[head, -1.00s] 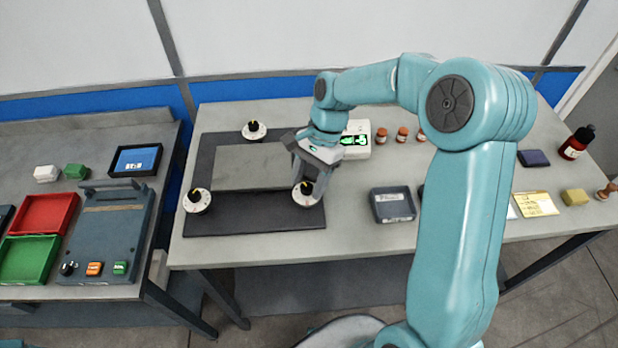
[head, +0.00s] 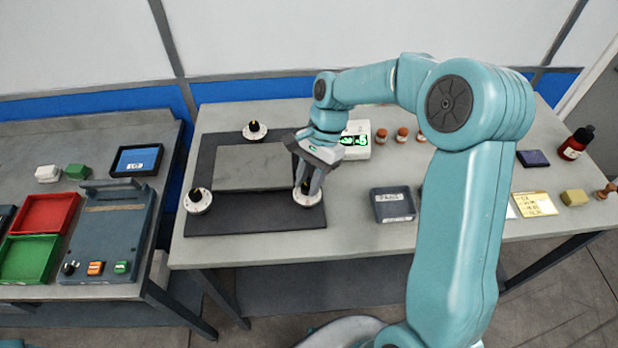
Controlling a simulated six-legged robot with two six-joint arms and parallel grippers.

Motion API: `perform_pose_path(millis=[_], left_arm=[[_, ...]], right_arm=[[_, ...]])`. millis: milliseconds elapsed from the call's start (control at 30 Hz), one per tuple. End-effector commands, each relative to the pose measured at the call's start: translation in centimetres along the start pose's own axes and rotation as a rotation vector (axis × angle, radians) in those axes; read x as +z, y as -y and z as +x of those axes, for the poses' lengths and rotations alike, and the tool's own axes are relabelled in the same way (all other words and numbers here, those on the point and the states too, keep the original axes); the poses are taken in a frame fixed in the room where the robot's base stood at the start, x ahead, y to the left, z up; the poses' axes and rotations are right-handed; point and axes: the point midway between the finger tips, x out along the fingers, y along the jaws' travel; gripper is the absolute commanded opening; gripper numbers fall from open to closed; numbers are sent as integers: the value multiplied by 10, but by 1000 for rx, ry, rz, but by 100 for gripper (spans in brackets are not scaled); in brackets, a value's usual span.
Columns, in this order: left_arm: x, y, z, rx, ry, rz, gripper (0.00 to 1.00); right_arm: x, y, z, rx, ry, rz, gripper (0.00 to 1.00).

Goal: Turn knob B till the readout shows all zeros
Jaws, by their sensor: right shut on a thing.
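Three black knobs on white round dials sit around a grey plate (head: 255,166) on a dark mat (head: 250,222): one at the back (head: 254,130), one at the front left (head: 198,200), one at the front right (head: 308,198). I cannot read which is B. My right gripper (head: 306,186) points down and is shut on the front-right knob, hiding most of it. A white box with a green lit readout (head: 356,140) stands behind the gripper, partly covered by it. Its digits are too small to read surely. My left gripper is not in view.
Several small brown-capped jars (head: 402,135) stand right of the readout. A dark tray (head: 392,204) lies right of the mat. A red bottle (head: 577,142) and yellow note (head: 534,204) are at the right. The left bench holds a red tray (head: 45,213) and a green tray (head: 28,259).

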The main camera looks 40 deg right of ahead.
Motion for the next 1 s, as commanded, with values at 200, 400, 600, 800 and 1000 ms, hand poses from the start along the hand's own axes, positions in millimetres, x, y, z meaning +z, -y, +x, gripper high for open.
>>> perform_pose_path(millis=[200,400,600,800,1000], left_arm=[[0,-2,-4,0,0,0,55],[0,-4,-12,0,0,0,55],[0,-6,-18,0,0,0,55],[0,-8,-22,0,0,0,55],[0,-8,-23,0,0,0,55]], right_arm=[[0,0,0,23,-1,-49,0],[0,1,-1,70,-1,-161,0],[0,2,0,122,-1,-287,0],[0,3,0,163,-1,-388,0],[0,4,1,187,-1,-446,0]])
